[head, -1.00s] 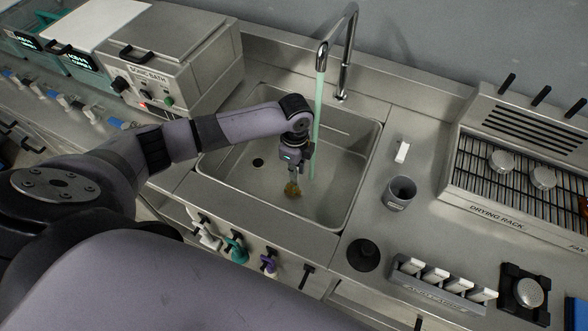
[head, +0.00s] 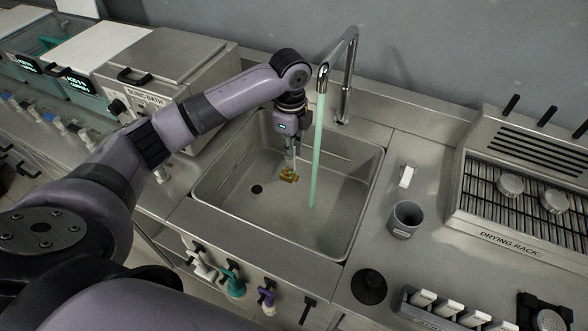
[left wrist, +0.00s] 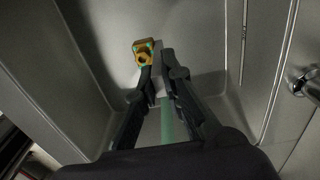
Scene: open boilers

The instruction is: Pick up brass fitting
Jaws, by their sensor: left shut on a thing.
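The brass fitting (head: 289,175) is a small golden-yellow piece at the fingertips of my left gripper (head: 291,166), inside the steel sink (head: 232,205). My left gripper points down, is shut on the fitting and holds it above the sink floor, to the left of the green water stream (head: 317,140). In the left wrist view the fitting (left wrist: 145,53) shows yellow with green parts at the tips of the gripper (left wrist: 157,66). Part of its grip is too small to make out. My right gripper is not in view.
The tap (head: 348,80) arches over the sink's back edge with its stream running. A sonic bath (head: 165,75) stands left of the sink. A grey cup (head: 405,220) and the drying rack (head: 510,195) are to the right. The counter between sink and cup is clear.

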